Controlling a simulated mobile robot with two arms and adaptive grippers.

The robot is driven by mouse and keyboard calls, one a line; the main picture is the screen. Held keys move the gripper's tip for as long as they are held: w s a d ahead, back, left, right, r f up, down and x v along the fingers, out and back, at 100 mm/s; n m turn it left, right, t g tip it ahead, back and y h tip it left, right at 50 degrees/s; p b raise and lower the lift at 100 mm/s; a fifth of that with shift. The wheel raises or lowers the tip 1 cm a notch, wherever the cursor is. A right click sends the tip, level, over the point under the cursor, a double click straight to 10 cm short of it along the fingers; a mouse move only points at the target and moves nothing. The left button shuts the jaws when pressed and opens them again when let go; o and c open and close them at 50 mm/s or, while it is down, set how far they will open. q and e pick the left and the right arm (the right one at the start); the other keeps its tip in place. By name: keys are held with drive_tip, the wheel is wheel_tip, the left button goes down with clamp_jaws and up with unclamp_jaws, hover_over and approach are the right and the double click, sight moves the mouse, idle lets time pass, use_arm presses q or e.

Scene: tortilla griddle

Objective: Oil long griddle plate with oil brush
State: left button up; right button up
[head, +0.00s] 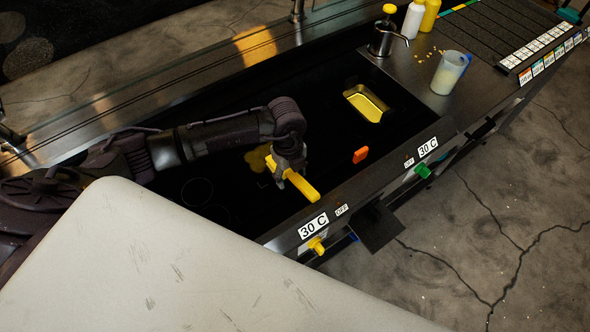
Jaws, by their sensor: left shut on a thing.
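My left gripper (287,164) is shut on a yellow bar-shaped handle (302,187), which I take to be the oil brush. It holds the brush over the near left part of the long black griddle plate (225,188). The brush's bristle end is not clearly visible, so I cannot tell whether it touches the plate. My right gripper is not in view.
Yellow (317,246) and green (422,170) knobs line the front edge.

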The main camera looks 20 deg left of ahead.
sight(276, 191)
use_arm(q)
drive_tip(key=s+a, duration=0.1)
drive_tip(key=s+p, duration=0.1)
drive_tip(key=shift+s+a, duration=0.35)
drive_tip(key=shift+s, duration=0.05)
drive_tip(key=shift+s+a+f, duration=0.1)
drive_tip(key=shift+s, duration=0.25)
drive_tip(key=shift+s, duration=0.1)
drive_tip(key=shift+s+a+p, duration=0.3)
drive_tip(key=shift+s+p, duration=0.05)
drive_tip(key=w+d+b, duration=0.1)
drive_tip(key=w, duration=0.1)
drive_tip(key=w+d+b, duration=0.1)
drive_tip(key=shift+w, duration=0.35)
drive_tip(key=shift+w+d+r, duration=0.2)
drive_tip(key=shift+w+d, duration=0.1)
drive_tip(key=shift+w, duration=0.15)
